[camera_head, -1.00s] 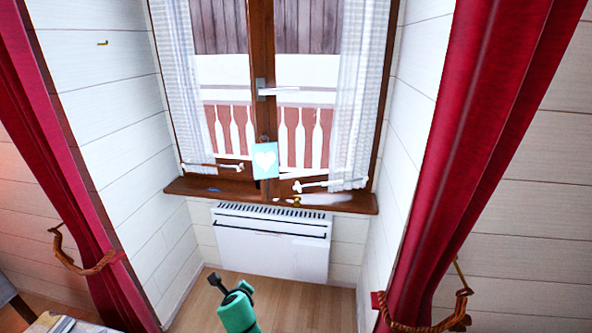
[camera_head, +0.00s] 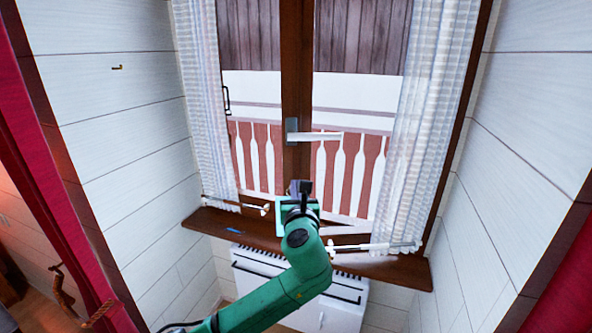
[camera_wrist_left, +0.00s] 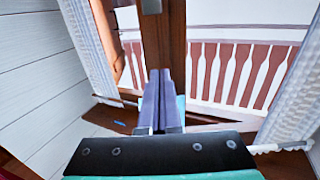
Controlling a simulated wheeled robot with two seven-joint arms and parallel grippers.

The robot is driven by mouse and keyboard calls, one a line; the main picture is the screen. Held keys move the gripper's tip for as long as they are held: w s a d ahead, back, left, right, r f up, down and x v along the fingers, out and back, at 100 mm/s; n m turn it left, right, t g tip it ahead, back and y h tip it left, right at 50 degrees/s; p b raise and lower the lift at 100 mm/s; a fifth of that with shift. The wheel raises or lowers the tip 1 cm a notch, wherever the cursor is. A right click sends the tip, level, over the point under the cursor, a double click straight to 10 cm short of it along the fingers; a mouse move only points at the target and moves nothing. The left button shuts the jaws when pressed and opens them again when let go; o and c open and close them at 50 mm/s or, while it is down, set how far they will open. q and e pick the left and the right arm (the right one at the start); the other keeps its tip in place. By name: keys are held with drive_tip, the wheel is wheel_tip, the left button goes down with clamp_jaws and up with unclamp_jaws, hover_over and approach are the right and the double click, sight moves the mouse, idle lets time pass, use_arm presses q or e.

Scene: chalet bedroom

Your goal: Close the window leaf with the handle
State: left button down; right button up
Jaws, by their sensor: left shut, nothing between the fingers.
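The window's wooden middle post (camera_head: 297,90) stands between two glazed leaves. A grey handle (camera_head: 312,136) sits on it, its lever lying level and pointing right. The right leaf (camera_head: 345,100) looks nearly in line with the frame; I cannot tell whether a gap remains. My left gripper (camera_head: 301,187) is in front of the post, below the handle and apart from it. Its fingers (camera_wrist_left: 160,80) are shut and empty, pointing at the post in the left wrist view. The handle's lower end (camera_wrist_left: 151,5) shows at that view's top edge. My right gripper is out of view.
White curtains (camera_head: 428,120) hang on both sides, with short rods (camera_head: 375,247) near the bottom. The wooden sill (camera_head: 400,268) juts out above a white heater (camera_head: 340,302). Panelled walls (camera_head: 110,120) flank the niche, and a red curtain (camera_head: 50,190) hangs at left.

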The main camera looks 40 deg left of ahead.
sight(294, 169)
use_arm(q)
drive_tip(key=p+x, duration=0.1)
drive_tip(key=x, duration=0.6)
drive_tip(key=shift+w+a+f+p, duration=0.1)
drive_tip(key=shift+w+f+p, duration=0.05)
drive_tip(key=shift+w+p, duration=0.2)
drive_tip(key=shift+w+a, duration=0.15)
drive_tip(key=shift+a, duration=0.05)
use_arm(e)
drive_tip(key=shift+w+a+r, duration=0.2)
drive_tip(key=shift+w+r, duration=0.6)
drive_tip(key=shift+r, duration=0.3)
use_arm(q)
drive_tip(key=shift+w+f, duration=0.1)
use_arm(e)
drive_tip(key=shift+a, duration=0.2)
